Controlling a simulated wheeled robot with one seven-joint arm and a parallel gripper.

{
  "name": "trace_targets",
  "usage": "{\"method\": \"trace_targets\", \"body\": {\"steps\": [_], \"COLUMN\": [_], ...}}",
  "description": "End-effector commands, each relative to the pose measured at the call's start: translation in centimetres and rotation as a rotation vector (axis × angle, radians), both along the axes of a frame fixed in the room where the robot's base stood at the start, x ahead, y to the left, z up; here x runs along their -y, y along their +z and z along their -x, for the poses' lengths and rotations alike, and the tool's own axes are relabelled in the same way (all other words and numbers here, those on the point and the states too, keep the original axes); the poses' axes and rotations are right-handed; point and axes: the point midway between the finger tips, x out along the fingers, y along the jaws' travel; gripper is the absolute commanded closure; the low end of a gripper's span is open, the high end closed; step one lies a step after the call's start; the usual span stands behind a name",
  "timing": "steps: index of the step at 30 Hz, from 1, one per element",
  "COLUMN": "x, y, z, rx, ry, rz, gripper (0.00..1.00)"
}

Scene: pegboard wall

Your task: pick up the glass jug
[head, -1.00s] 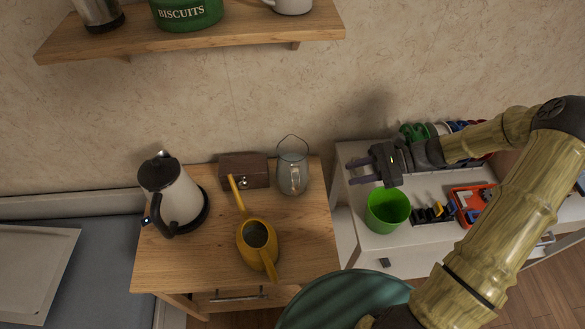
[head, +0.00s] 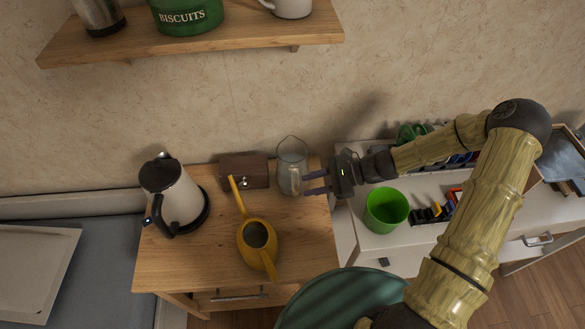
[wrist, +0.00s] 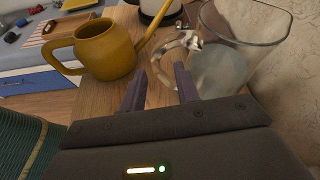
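The glass jug (head: 291,165) is clear and stands upright at the back right of the wooden cabinet top. Whether a fingertip touches the glass cannot be told.
A yellow watering can (head: 258,243) stands front left of the jug. A brown wooden box (head: 243,171) is just left of it, and a kettle (head: 172,197) farther left. A green cup (head: 386,210) stands on the white unit at right. The wall is close behind.

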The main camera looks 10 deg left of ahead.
Motion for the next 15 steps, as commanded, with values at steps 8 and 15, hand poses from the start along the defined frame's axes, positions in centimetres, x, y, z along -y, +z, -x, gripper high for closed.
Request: {"method": "trace_targets", "body": {"steps": [8, 15], "x": [-0.9, -4.0], "y": [-0.3, -1.6], "z": [0.3, 1.0], "rx": [-0.002, -0.002], "ry": [0.002, 0.002], "rz": [-0.001, -0.001], "gripper": [0.68, 0.68]}}
